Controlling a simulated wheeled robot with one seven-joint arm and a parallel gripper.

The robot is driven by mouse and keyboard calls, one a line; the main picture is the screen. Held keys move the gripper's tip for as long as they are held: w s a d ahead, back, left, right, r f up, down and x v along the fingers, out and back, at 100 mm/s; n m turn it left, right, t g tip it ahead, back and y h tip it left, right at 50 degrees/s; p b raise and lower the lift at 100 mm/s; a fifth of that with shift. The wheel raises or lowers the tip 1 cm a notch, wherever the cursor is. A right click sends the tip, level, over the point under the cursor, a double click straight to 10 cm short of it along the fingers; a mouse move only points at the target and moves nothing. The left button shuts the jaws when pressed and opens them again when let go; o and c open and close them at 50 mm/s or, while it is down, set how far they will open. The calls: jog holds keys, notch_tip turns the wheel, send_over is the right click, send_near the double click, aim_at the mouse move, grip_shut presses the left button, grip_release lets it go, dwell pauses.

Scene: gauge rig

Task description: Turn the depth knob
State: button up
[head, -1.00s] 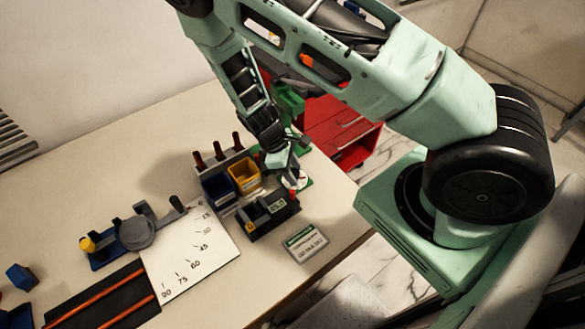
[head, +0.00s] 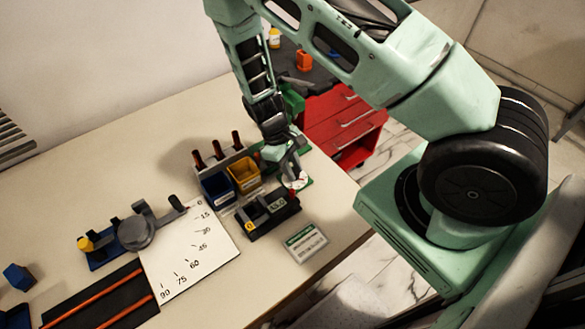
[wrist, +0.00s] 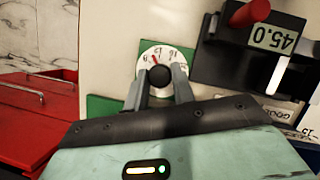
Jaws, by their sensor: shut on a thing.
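The knob (wrist: 159,75) is a round black cap at the centre of a white numbered dial (wrist: 146,51) on a green plate. A short red mark shows on the dial just beyond the knob. My gripper (wrist: 159,82) has one finger on each side of the knob and is shut on it. In the head view, my gripper (head: 291,168) reaches down over the dial (head: 300,182) near the table's right edge and hides the knob.
A label card (head: 306,243) lies in front. A red drawer cabinet (head: 340,120) stands beyond the table.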

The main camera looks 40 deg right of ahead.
aim_at(293, 169)
jog(key=shift+d+m+y, duration=0.1)
jog(key=shift+m+y, duration=0.6)
jog(key=shift+m, duration=0.9)
jog(key=o, duration=1)
jog(key=shift+r+b, duration=0.15)
jog(key=shift+b, duration=0.15)
notch_tip(293, 169, up, 10)
jog(key=b, duration=0.1)
